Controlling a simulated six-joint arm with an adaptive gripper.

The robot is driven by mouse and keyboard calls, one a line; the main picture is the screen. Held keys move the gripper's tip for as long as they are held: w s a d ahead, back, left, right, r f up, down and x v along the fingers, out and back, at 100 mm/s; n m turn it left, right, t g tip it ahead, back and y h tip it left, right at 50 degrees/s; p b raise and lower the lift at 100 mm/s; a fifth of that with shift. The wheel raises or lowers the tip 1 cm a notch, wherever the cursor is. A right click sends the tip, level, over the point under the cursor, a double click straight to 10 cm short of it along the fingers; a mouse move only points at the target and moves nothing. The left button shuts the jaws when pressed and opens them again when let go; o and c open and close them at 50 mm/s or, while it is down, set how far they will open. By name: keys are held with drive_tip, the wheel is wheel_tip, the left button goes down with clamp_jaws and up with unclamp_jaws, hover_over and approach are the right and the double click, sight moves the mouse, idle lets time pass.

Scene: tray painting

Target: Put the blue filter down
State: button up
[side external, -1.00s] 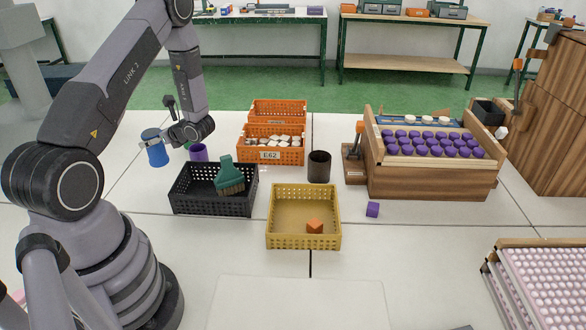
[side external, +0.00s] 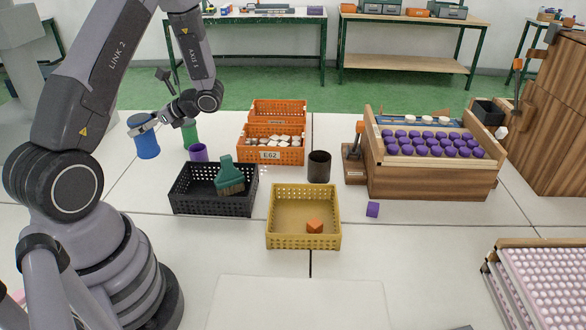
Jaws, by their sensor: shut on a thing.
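The blue filter (side external: 146,140) is a blue cylinder with a paler top, at the left of the table in the side external view. My gripper (side external: 143,124) is shut on its upper part, reaching in from the right. The filter looks upright and seems to be held above the white table; the exact gap beneath it is hard to judge. The fingertips are small and partly hidden at the filter's rim.
A green cylinder (side external: 190,134) and a purple cylinder (side external: 198,152) stand right of the filter. A black crate (side external: 213,203) with a green brush (side external: 228,175) is nearer. Orange bins (side external: 270,155), a dark cup (side external: 319,167) and a yellow crate (side external: 303,241) stand farther right. Table left of the filter is clear.

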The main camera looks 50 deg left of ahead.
drive_tip(key=s+d+f+n+g+h, duration=0.1)
drive_tip(key=d+n+h, duration=0.65)
drive_tip(key=d, duration=0.75)
drive_tip(key=d+n+g+h, duration=0.2)
drive_tip(key=d+n+h, duration=0.55)
drive_tip(key=d, duration=0.85)
drive_tip(key=w+d+r+n+t+h, duration=0.1)
drive_tip(key=w+d+n+t+h, duration=0.2)
drive_tip(key=d, duration=0.3)
drive_tip(key=w+d+r+n+t+h, duration=0.1)
drive_tip(key=w+d+n+t+h, duration=0.2)
drive_tip(key=d, duration=0.3)
drive_tip(key=w+d+r+n+t+h, duration=0.1)
drive_tip(key=w+d+n+t+h, duration=0.1)
drive_tip(key=w+d+n+t, duration=0.6)
drive_tip(key=shift+t, duration=0.6)
drive_tip(key=shift+w+d+f, duration=1.2)
drive_tip(key=shift+w+f, duration=0.8)
drive_tip(key=shift+f, duration=0.95)
drive_tip(key=shift+w+d+f, duration=1.2)
drive_tip(key=shift+w+f, duration=0.8)
drive_tip(key=shift+f, duration=0.95)
drive_tip(key=shift+w+d+f, duration=1.2)
drive_tip(key=shift+w+f, duration=0.8)
drive_tip(key=shift+f, duration=0.95)
drive_tip(key=shift+f, duration=0.1)
